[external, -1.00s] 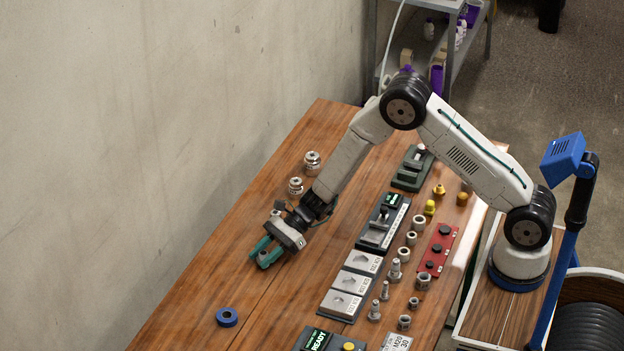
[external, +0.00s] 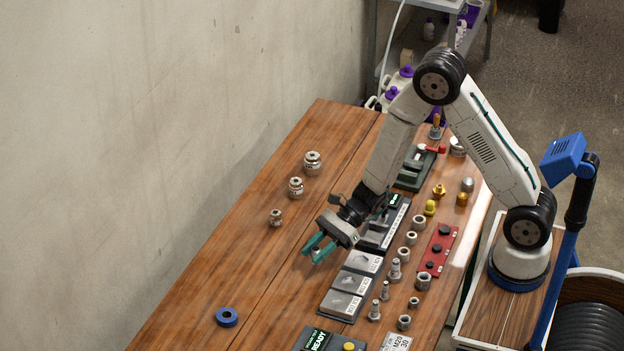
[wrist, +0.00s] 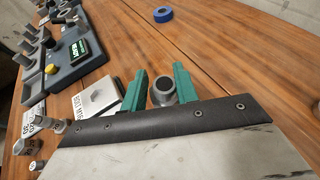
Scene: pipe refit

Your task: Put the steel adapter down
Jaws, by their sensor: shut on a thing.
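My gripper (external: 316,251), with green fingers, is shut on the steel adapter (wrist: 162,91). The adapter is a small grey ring-ended piece between the fingertips in the wrist view; in the external view it is mostly hidden by the fingers. The gripper is over the wooden table (external: 215,275), just left of the row of labelled grey plates (external: 345,280). I cannot tell whether the adapter touches the table.
Steel fittings (external: 296,187) stand in a line at the left back. A blue ring (external: 227,317) lies at the front left. Nuts and bolts (external: 396,270) and a red plate (external: 438,247) are right of the plates. The table's left middle is clear.

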